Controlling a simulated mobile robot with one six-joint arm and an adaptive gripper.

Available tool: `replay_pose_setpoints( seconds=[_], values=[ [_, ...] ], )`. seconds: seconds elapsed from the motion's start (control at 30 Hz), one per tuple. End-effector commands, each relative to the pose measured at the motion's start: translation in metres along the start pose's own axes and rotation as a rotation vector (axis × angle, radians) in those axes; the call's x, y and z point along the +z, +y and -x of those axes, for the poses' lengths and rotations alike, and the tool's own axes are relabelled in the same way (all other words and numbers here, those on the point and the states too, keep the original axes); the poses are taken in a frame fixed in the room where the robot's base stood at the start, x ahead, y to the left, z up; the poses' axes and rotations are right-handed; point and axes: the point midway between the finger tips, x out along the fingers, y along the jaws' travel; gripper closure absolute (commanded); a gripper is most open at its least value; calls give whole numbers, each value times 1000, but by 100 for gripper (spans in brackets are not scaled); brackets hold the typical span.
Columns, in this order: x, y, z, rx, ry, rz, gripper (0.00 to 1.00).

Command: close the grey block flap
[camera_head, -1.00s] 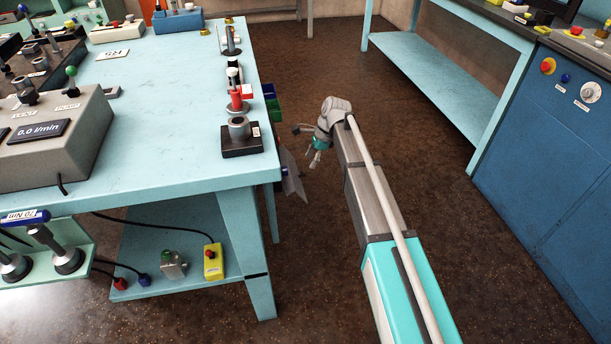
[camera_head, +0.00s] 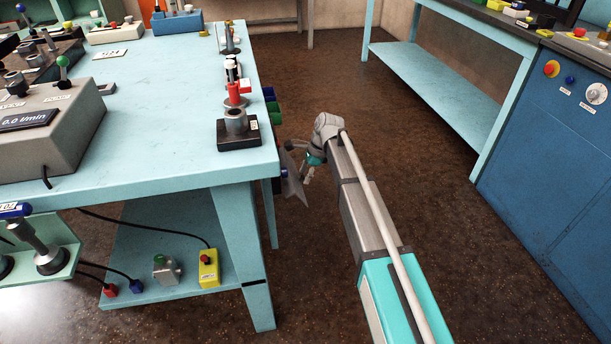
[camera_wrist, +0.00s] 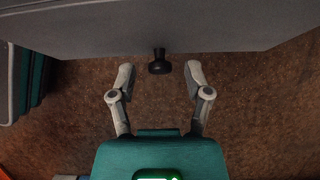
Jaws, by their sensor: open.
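The grey flap (camera_head: 293,188) hangs out at an angle from the right side of the light-blue bench, below the top's near right corner. In the wrist view the grey panel (camera_wrist: 150,28) spans the top of the picture, with a black knob (camera_wrist: 159,65) on its near side. My gripper (camera_wrist: 160,76) is open, its two fingers to the left and right of the knob. I cannot tell whether either finger touches it. In the head view my gripper (camera_head: 304,165) is small and beside the flap, partly overlapping it.
The light-blue bench (camera_head: 165,110) stands at left, with a black block holding a grey cylinder (camera_head: 238,125) at its corner. Green and blue bins (camera_head: 272,108) hang on its right side. A blue cabinet (camera_head: 555,150) stands at right. Brown floor between them is free.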

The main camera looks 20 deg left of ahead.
Motion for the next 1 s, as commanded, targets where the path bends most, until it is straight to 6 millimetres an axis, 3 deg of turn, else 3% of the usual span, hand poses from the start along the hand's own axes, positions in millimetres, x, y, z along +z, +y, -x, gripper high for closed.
replay_pose_setpoints(
  seconds=[0.2,0.53,1.0],
  values=[
    [0,0,0,0,0,0,38],
    [0,0,0,0,0,0,100],
    [10,0,-1,5,28,11,100]
  ],
)
